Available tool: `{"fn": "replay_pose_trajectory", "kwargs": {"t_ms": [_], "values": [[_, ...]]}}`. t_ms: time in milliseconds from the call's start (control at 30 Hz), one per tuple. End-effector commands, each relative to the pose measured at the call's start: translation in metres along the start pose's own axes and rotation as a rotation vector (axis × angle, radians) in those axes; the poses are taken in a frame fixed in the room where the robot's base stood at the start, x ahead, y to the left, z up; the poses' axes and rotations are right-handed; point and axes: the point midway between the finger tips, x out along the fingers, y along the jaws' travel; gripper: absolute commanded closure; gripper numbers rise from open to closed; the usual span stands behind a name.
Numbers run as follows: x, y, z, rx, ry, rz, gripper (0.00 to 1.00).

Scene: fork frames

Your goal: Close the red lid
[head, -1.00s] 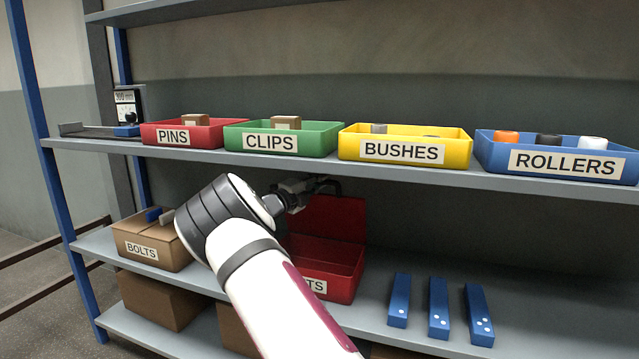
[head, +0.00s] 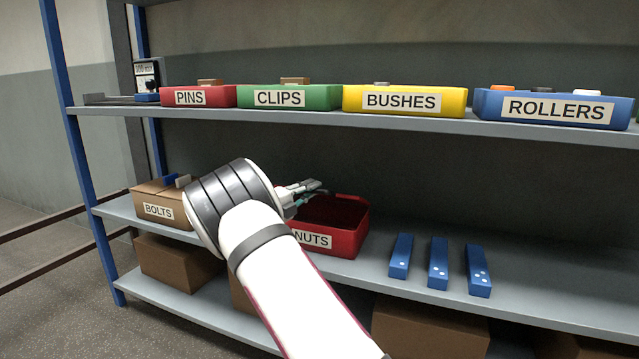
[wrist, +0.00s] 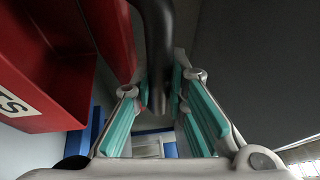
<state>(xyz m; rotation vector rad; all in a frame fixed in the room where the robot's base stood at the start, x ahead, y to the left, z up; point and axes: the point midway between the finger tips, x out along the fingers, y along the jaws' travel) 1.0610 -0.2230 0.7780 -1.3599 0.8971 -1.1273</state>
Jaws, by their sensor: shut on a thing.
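The red NUTS box (head: 345,243) stands on the lower shelf, right of my arm. In the wrist view its red wall and part of its label show at the left (wrist: 18,75). The red lid (wrist: 115,35) shows in the wrist view beside a dark bar handle (wrist: 157,45). In the head view no lid stands up above the box; its exact tilt is unclear among the dark red surfaces. My gripper (head: 308,189) is at the box's upper left, its fingers (wrist: 160,105) shut around the handle. My arm hides the box's left part.
A cardboard BOLTS box (head: 155,203) stands left of my arm. Several blue blocks with white dots (head: 438,263) lie to the right on the lower shelf. The upper shelf (head: 420,118) with labelled bins runs above my gripper. Bare shelf separates the NUTS box and blue blocks.

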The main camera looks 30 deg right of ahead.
Motion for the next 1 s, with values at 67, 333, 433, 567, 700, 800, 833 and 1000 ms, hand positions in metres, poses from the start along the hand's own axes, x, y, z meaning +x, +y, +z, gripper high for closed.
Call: {"fn": "replay_pose_trajectory", "kwargs": {"t_ms": [67,333,433,567,700,800,833,1000], "values": [[-0.01,0.021,-0.002,0.0,-0.002,0.004,1.0],[-0.031,0.068,-0.009,0.076,-0.004,-0.191,1.0],[-0.035,0.08,-0.011,0.101,-0.004,-0.249,1.0],[-0.037,0.092,-0.012,0.127,-0.002,-0.307,1.0],[-0.039,0.102,-0.013,0.145,-0.003,-0.349,1.0],[-0.04,0.104,-0.013,0.154,-0.002,-0.364,1.0],[-0.04,0.103,-0.013,0.154,-0.002,-0.363,1.0],[-0.04,0.103,-0.013,0.153,-0.002,-0.361,0.71]]}}
